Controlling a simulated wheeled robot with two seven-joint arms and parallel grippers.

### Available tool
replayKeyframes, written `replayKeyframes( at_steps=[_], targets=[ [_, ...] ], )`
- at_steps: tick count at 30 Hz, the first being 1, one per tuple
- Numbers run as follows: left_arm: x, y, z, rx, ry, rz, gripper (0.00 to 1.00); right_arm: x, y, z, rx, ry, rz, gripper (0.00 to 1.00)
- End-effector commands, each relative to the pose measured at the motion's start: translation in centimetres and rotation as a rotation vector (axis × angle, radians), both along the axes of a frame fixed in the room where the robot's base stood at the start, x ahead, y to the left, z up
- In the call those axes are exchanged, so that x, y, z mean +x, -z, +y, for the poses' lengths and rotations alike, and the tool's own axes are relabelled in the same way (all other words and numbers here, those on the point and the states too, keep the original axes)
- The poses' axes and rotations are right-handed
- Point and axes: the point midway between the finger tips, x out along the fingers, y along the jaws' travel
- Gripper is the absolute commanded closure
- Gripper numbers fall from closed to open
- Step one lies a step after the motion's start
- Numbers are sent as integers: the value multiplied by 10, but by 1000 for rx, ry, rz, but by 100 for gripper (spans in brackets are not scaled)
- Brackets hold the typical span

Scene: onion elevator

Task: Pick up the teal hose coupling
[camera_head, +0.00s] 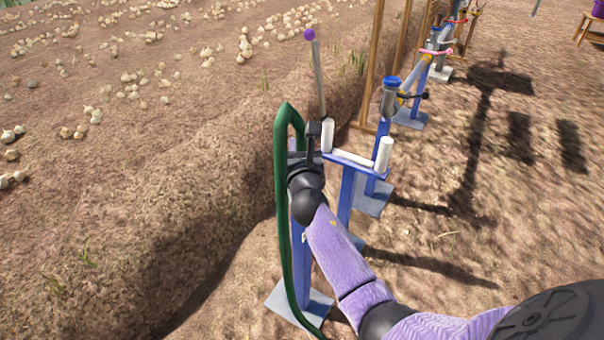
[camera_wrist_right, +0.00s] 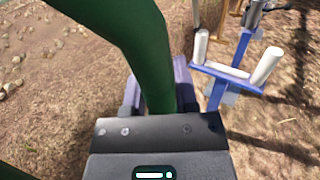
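A dark green hose (camera_head: 281,210) rises from the ground, bends over in a narrow loop and comes down at my right gripper (camera_head: 306,140). In the right wrist view the hose (camera_wrist_right: 140,45) crosses close in front of the camera. My right gripper's two lavender fingers (camera_wrist_right: 158,92) show on either side of it. The hose covers the space between the fingertips, so I cannot tell whether they grip anything. No teal coupling can be made out in either view. My left gripper is not in view.
A blue stand with two white upright posts (camera_head: 351,157) is just right of my right gripper. A grey rod with a purple ball (camera_head: 309,35) rises behind it. More blue stands (camera_head: 411,115) line up beyond. Onions (camera_head: 130,85) lie on the soil at left.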

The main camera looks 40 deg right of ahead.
Motion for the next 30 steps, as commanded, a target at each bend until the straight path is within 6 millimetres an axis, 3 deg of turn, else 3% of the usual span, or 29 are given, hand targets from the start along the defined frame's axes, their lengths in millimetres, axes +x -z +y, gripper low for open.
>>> replayKeyframes(
  at_steps=[1, 4, 5, 30],
  targets=[
    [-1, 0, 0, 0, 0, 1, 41, 0, 0, 0, 0, 0, 0, 76],
    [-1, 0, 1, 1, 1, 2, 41, 0, 0, 0, 0, 0, 0, 97],
    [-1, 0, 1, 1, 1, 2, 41, 0, 0, 0, 0, 0, 0, 100],
    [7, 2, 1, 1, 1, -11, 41, 0, 1, 0, 1, 0, 2, 100]
  ],
)
